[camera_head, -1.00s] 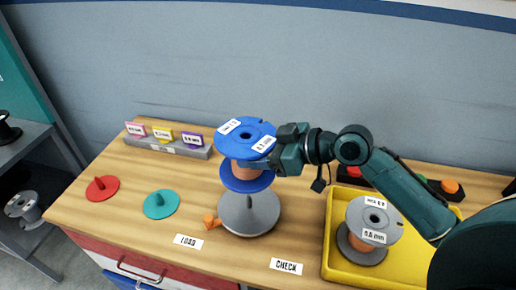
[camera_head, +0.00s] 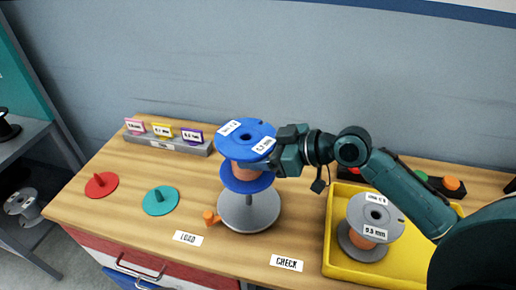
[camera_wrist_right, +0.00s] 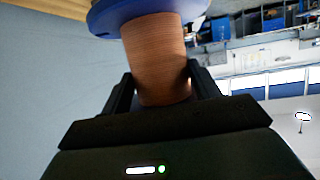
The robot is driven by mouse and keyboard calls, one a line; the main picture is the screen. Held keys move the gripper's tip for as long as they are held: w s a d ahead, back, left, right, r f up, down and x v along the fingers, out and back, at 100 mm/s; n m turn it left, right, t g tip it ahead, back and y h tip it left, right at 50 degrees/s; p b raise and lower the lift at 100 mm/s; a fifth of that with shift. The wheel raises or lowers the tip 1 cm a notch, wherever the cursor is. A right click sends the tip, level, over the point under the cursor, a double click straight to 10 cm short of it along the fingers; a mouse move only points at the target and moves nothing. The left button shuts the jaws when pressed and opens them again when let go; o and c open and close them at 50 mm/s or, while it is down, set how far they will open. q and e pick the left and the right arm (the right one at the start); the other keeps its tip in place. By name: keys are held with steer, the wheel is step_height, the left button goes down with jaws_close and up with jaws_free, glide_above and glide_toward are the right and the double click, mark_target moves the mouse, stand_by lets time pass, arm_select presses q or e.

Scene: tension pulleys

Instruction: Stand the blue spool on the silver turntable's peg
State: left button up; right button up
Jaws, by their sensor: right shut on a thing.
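The blue spool (camera_head: 238,182) with its copper-coloured winding is upright in my right gripper (camera_head: 262,166). The gripper is shut on the winding between the two blue flanges; the right wrist view also shows the winding (camera_wrist_right: 158,65) between the fingers. The silver turntable (camera_head: 262,216) is a grey disc on the table directly below the spool. Its peg (camera_head: 249,199) shows under the lower flange, and the spool appears held above it; the peg's tip is hidden or hard to make out. My left gripper is not in view.
An orange knob (camera_head: 210,218) sits beside the turntable. A yellow tray (camera_head: 345,266) with a grey-flanged spool (camera_head: 364,240) stands at the right. Teal (camera_head: 160,203) and red (camera_head: 101,186) pegged discs lie to the left. A grey holder (camera_head: 165,145) with labels is behind them.

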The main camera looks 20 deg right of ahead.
steer(key=shift+f+b, duration=0.45)
steer(key=shift+f, duration=0.2)
stand_by(0.4)
steer(key=shift+f, duration=0.15)
stand_by(0.3)
steer(key=shift+f, duration=0.25)
steer(key=shift+f+b, duration=0.95)
steer(key=shift+f, duration=0.15)
